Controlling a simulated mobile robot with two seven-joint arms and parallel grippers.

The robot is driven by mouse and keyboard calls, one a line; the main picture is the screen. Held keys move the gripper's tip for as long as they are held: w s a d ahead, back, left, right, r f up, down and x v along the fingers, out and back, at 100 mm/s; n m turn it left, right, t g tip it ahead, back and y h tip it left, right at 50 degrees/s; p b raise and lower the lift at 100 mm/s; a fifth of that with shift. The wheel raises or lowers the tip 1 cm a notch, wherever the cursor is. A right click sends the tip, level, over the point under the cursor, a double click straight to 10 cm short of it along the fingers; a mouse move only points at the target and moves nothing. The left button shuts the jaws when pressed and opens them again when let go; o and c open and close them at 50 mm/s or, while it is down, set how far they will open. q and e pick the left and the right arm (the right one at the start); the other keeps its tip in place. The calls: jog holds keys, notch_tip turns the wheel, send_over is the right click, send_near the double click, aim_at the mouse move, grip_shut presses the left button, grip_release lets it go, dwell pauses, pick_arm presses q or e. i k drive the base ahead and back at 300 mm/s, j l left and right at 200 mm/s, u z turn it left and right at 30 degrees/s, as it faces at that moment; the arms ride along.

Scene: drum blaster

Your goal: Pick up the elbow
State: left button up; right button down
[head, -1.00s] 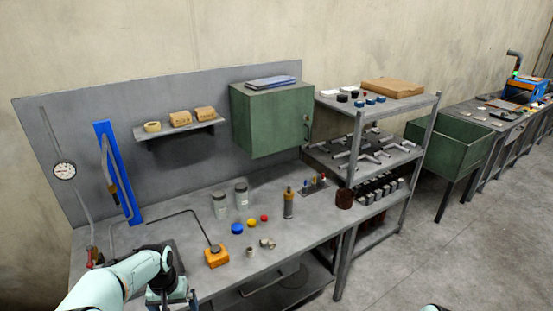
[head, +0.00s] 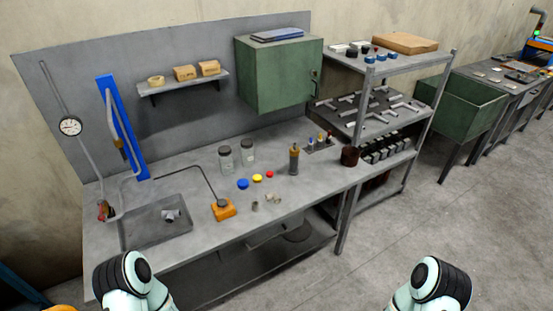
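A small grey metal fitting (head: 172,215) lies in the shallow grey tray (head: 135,240) at the left of the workbench. Two more small metal fittings lie on the bench right of the orange box: a short one (head: 254,206) and a pale, bent-looking one (head: 273,198). They are too small to tell surely which is the elbow. Parts of my arms show at the bottom left and bottom right of the head view. Both grippers are out of the picture.
The orange box (head: 224,210) with a bent rod stands beside the tray. Blue (head: 242,184), yellow (head: 257,178) and red caps, jars (head: 226,159) and a bottle (head: 294,159) stand behind the fittings. A shelf rack (head: 370,120) rises at right. The bench front is clear.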

aim_at(274, 196)
jog(key=i+j+u, duration=0.15)
jog(key=u, duration=0.2)
jog(key=i+j+u, duration=0.2)
jog(key=j+u, duration=0.15)
jog(key=i+j+u, duration=0.15)
jog(key=u, duration=0.2)
jog(key=z, duration=1.4)
jog(key=i+l, duration=0.25)
jog(key=l+u, duration=0.05)
jog(key=l, duration=0.05)
